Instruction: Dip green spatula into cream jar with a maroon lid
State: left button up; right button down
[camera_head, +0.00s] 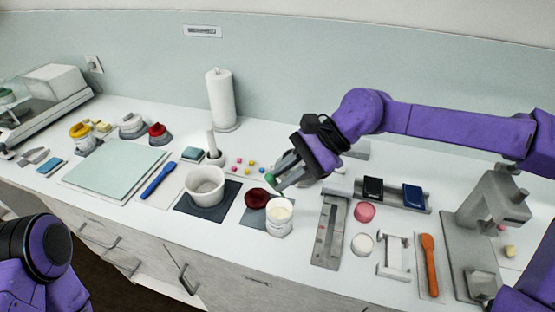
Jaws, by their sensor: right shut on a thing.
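The open cream jar (279,220) is white with pale cream showing at its top. It stands upright near the front edge of the counter. The maroon lid (256,197) lies off the jar, just to its left on a dark mat. My right gripper (279,174) is above and behind the jar and lid, apart from both. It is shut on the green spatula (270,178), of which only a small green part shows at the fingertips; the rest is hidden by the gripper. My left gripper is out of view; only part of my left arm shows at lower left.
A white bowl (205,184) stands left of the lid, with a blue spatula (158,180) further left. A grey slotted fixture (329,230) is close to the jar's right. A paper towel roll (220,100) stands at the back. An orange spatula (429,262) lies at right.

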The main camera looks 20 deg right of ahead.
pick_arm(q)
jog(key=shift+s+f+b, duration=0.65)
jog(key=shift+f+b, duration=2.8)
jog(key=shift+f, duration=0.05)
pick_arm(e)
jog(key=shift+f, duration=4.75)
jog(key=shift+r+p, duration=0.5)
jog(key=shift+r, duration=0.25)
pick_arm(q)
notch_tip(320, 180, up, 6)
jog(key=p, duration=0.4)
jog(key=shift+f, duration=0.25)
pick_arm(e)
notch_tip(320, 180, up, 7)
jog(key=shift+r, duration=0.2)
